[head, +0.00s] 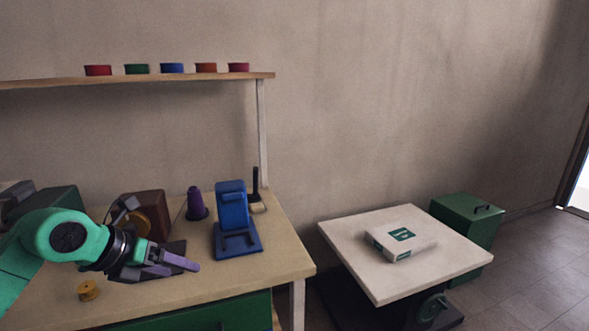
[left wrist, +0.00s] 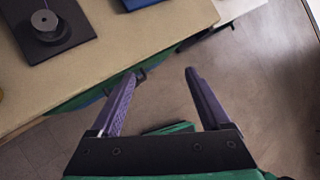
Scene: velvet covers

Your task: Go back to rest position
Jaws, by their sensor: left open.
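My left gripper (head: 180,262) is at the end of my green arm, above the workbench in the head view, with its purple fingers pointing right. In the left wrist view its two purple fingers (left wrist: 163,98) stand apart with nothing between them. Beyond the fingers the wrist view shows the bench's edge and the floor. My right gripper is in neither view.
The workbench (head: 275,262) holds a blue stand (head: 232,215), a purple cone (head: 196,204), a brown box (head: 150,212) and a yellow spool (head: 88,291). A shelf (head: 200,78) with several coloured tins is above. A white-topped table (head: 370,275) with a white package (head: 400,243) stands right, by a green box (head: 466,221).

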